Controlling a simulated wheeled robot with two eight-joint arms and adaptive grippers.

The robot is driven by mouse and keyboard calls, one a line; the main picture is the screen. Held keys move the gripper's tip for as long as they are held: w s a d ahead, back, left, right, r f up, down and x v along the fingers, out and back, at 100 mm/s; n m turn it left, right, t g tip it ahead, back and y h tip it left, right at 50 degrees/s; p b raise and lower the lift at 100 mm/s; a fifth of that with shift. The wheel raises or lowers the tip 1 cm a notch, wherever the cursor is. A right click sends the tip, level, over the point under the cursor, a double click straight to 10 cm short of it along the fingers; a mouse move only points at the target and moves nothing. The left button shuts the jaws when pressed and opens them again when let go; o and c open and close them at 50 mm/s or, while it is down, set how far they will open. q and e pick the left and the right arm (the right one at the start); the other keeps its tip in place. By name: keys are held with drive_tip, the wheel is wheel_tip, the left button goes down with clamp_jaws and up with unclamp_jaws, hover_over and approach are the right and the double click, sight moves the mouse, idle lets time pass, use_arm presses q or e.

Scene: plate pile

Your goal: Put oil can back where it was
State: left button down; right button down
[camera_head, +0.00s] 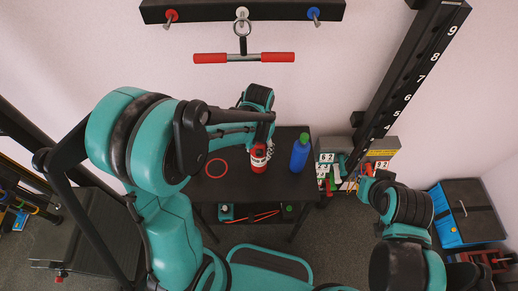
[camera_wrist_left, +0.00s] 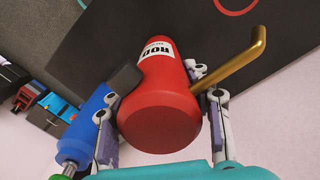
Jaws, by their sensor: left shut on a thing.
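The oil can is red with a white label and a gold spout. In the head view the can (camera_head: 258,160) is under my left gripper (camera_head: 263,142), to the right of a red ring (camera_head: 216,168) on the black table (camera_head: 238,190). In the left wrist view my left gripper (camera_wrist_left: 160,78) is shut on the can (camera_wrist_left: 160,118), one finger on each side, with the spout (camera_wrist_left: 235,60) pointing right. Whether the can touches the table is unclear. My right gripper (camera_head: 355,180) is off the table's right side; its fingers are too small to read.
A blue bottle (camera_head: 299,154) with a green cap stands on the table just right of the can; it is close to my left finger in the wrist view (camera_wrist_left: 85,130). Boxes with number cards (camera_head: 328,158) stand right of the table. A handle bar (camera_head: 243,57) hangs above.

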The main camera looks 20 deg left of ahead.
use_arm(q)
drive_tip(key=c, duration=0.7)
unclamp_jaws()
drive_tip(key=shift+r+p, duration=0.2)
drive_tip(key=shift+p, duration=0.1)
wheel_tip(320, 180, up, 11)
drive_tip(key=p, duration=0.3)
drive_tip(key=shift+f, duration=0.1)
drive_tip(key=shift+s+a+r, duration=0.1)
drive_tip(key=shift+r, duration=0.55)
drive_tip(key=shift+s+a+r+n+t, duration=0.35)
drive_tip(key=shift+s+a+r+t, duration=0.4)
drive_tip(key=shift+s+t, duration=0.7)
drive_tip(key=shift+s+a+r+n+t, duration=0.4)
drive_tip(key=shift+s+a+r+t, duration=0.5)
drive_tip(key=shift+s, duration=1)
drive_tip(key=shift+s+a+r+n+t, duration=0.35)
drive_tip(key=shift+s+a+r+t, duration=0.3)
drive_tip(key=shift+s+t, duration=0.8)
